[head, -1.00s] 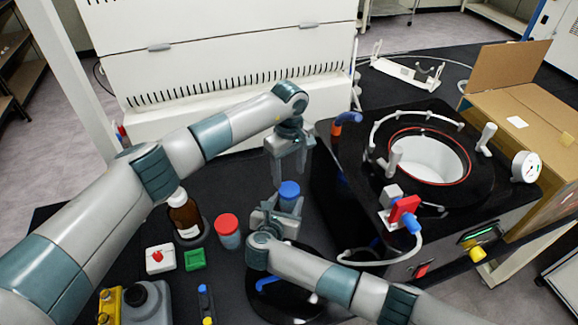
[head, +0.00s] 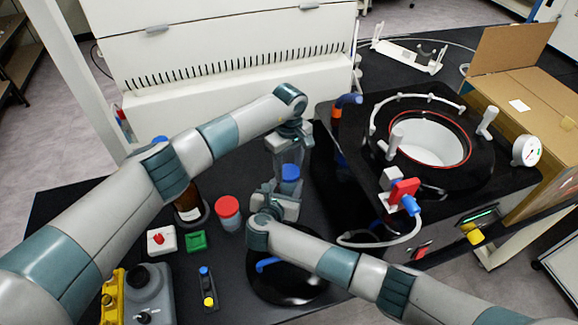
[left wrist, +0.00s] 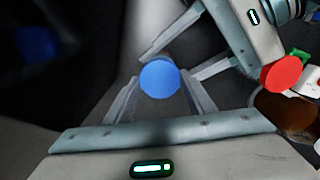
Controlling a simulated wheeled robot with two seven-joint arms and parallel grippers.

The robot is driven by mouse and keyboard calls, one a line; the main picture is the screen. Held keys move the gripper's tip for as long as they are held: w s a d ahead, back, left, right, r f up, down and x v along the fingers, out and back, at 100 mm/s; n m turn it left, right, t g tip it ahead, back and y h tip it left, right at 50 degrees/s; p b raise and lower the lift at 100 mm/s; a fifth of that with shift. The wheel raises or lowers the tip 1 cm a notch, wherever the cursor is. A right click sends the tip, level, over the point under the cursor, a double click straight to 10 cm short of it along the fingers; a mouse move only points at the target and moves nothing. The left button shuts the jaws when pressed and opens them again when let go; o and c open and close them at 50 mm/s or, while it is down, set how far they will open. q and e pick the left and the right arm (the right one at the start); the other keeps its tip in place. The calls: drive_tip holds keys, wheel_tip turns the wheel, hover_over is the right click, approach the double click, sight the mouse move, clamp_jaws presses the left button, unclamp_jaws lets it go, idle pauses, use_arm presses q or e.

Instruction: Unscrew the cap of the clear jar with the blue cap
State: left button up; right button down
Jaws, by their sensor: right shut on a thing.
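The clear jar's blue cap (head: 290,173) shows below my left gripper (head: 289,168). The jar body is mostly hidden by my right gripper (head: 277,203), which is shut on the jar from the front. In the left wrist view the round blue cap (left wrist: 160,78) lies between the tips of my left gripper (left wrist: 161,88). Its fingers are apart, one on each side of the cap, with narrow gaps showing. My right gripper's fingers (left wrist: 180,52) come in from the upper right around the jar below the cap.
A red-capped jar (head: 228,206) and a brown bottle (head: 187,205) stand left of my right gripper. A red-button box (head: 161,240) and a green piece (head: 196,241) lie in front. The freeze dryer (head: 482,165) stands at the right, with a cardboard box (head: 525,95) beyond.

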use_arm(q)
drive_tip(key=n, duration=1.4)
drive_tip(key=shift+r, duration=0.1)
drive_tip(key=n, duration=1.1)
drive_tip(key=shift+n, duration=0.3)
drive_tip(key=n, duration=0.3)
drive_tip(key=shift+w, duration=0.1)
drive_tip(key=shift+r, duration=0.45)
drive_tip(key=shift+r, duration=0.35)
drive_tip(key=shift+r, duration=0.4)
